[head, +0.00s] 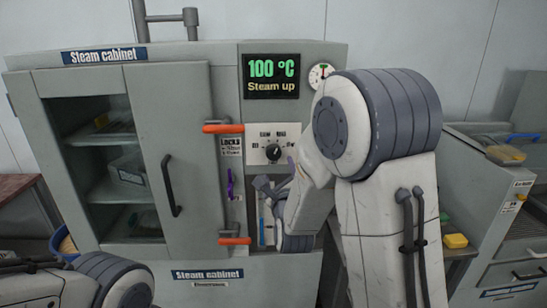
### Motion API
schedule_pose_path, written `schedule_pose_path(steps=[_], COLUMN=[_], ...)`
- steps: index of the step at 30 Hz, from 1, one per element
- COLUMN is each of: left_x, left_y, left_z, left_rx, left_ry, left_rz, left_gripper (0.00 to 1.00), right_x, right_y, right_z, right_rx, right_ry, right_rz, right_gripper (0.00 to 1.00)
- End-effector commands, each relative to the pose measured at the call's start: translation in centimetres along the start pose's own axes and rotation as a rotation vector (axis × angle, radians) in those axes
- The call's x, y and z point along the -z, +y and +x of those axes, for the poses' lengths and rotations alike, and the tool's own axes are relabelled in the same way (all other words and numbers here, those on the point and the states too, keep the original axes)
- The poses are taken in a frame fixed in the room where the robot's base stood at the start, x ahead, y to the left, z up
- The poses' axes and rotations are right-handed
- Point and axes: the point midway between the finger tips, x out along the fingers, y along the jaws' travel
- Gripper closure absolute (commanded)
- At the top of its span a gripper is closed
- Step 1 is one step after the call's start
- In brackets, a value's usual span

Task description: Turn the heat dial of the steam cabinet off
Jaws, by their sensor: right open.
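The steam cabinet (225,85) is a grey cabinet with a glazed door on its left. Its heat dial (273,152) is a black round knob on a white plate, with small marks around it too small to read. A display (272,77) above it reads "100 °C Steam up". My right gripper (266,184) is open, just below the dial and apart from it in the picture; my own wrist partly hides it. My left arm shows at the lower left, but its gripper is out of view.
Two orange-ended latches (223,128) project from the cabinet front beside the door edge. The door has a dark handle (170,185). A purple item (230,184) hangs between the latches. A round gauge (321,75) is at upper right. A yellow block (455,241) lies farther right.

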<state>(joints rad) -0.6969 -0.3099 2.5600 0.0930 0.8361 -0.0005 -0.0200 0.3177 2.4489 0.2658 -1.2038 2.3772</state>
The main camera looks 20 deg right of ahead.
Motion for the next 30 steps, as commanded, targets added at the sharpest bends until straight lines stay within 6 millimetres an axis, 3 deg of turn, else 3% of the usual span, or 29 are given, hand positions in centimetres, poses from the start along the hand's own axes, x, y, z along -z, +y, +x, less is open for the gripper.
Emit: schedule_pose_path(steps=[18,30], left_x=[0.2,0.2], left_y=[0.3,0.3], left_z=[-4.4,-4.5], left_rx=[0.0,0.0], left_ry=[0.0,0.0], left_rz=[-0.002,-0.002], left_gripper=[1.0,1.0], right_x=[-0.2,-0.1], right_y=[-0.3,-0.1], right_z=[9.4,10.2], right_rx=[0.003,0.003], right_ry=[-0.001,-0.003], right_rz=[0.007,0.006], right_gripper=[0.11,0.11])
